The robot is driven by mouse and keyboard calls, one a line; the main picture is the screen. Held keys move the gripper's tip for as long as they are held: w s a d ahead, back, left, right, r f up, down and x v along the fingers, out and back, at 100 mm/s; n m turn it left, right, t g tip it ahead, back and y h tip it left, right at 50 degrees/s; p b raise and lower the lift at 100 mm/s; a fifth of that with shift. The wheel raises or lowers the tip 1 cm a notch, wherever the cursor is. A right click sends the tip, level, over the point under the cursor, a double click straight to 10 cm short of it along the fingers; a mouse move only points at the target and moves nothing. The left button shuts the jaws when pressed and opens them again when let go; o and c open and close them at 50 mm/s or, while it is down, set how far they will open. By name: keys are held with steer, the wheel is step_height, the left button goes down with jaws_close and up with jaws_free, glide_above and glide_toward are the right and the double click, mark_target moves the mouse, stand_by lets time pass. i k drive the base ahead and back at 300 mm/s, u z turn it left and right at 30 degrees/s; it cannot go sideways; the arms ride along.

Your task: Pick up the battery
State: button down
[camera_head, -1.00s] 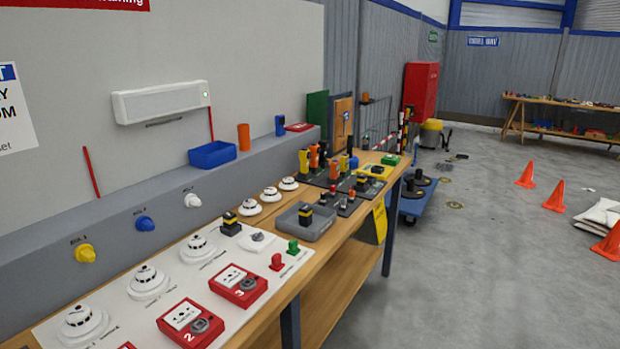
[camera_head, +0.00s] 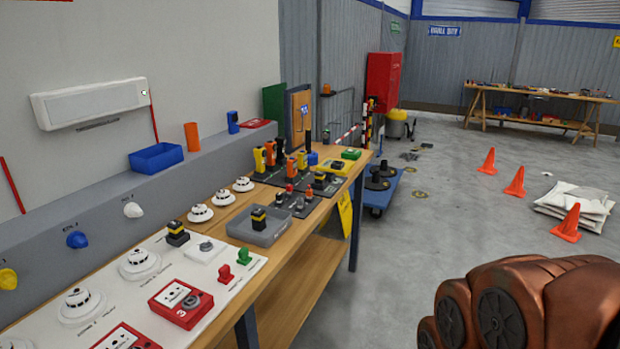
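Several small black blocks with yellow bands look like batteries, and I cannot tell which one the task means. One black-and-yellow block (camera_head: 258,219) stands in a grey tray (camera_head: 272,238) on the workbench. Another black-and-yellow block (camera_head: 177,234) stands on the white board to its left. A third, similar block (camera_head: 320,181) is on the dark mat farther back, and a dark block (camera_head: 338,165) sits in a yellow tray (camera_head: 346,171). My gripper is not in view. Copper-coloured links of my arm fill the lower right, away from the bench.
The bench also holds white detectors (camera_head: 139,262), a red call point (camera_head: 181,302) and a green part (camera_head: 244,257). A blue bin (camera_head: 156,157) sits on the ledge. Floor beside the bench is clear.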

mark_target(258, 216)
steer(key=u, duration=0.65)
steer(key=i, duration=0.55)
steer(key=u, duration=0.85)
steer(key=i, duration=0.75)
steer(key=z, duration=0.05)
